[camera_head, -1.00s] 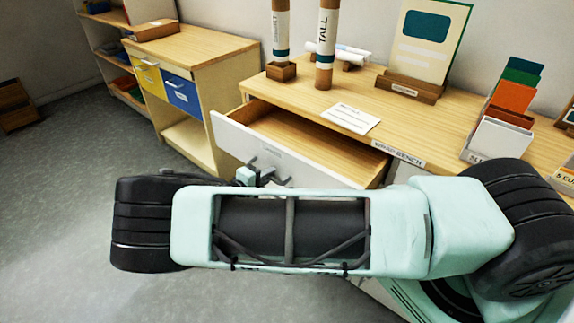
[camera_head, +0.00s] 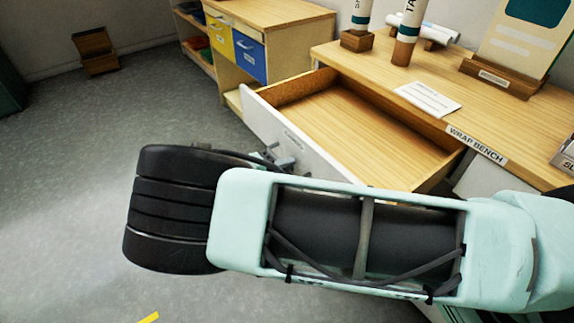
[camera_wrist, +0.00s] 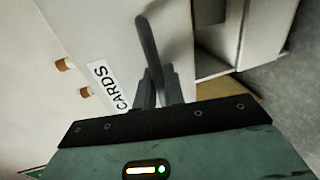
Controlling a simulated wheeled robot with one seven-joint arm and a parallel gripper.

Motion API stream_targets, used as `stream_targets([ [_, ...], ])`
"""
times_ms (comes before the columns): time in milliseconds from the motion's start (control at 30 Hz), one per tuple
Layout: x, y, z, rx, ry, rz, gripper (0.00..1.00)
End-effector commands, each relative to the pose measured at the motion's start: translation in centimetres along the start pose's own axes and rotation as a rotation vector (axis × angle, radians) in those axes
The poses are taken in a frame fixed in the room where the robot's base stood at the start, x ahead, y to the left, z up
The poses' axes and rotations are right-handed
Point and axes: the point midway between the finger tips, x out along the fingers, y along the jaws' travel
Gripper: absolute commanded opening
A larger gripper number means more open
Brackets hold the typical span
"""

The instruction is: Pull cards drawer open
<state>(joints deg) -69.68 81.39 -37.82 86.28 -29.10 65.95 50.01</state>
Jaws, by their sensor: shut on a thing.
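The cards drawer (camera_head: 262,117) is pulled well out of the wrap bench (camera_head: 437,118); its white front faces the lower left, and the wooden inside looks empty. In the wrist view a "CARDS" label (camera_wrist: 108,84) is on the white drawer front (camera_wrist: 105,35), left of my fingers. My gripper (camera_wrist: 158,74) is shut on the drawer's dark bar handle (camera_wrist: 149,42). In the head view my gripper (camera_head: 279,157) is at the drawer front, partly hidden behind my arm.
Tubes (camera_head: 409,30), a white card (camera_head: 428,98) and a display stand (camera_head: 502,78) are on the bench.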

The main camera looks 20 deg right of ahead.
Motion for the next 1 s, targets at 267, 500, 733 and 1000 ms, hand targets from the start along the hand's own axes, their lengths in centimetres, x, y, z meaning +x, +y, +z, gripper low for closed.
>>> stream_targets([
  [267,0.0,0.0,-0.1,0.001,0.003,-0.001,0.16],
  [500,-0.6,-0.1,-0.1,0.001,0.004,-0.001,0.16],
  [733,-4.6,-0.2,-0.1,0.003,0.006,-0.004,0.16],
  [1000,-11.1,-0.3,-0.1,0.003,0.006,-0.004,0.16],
])
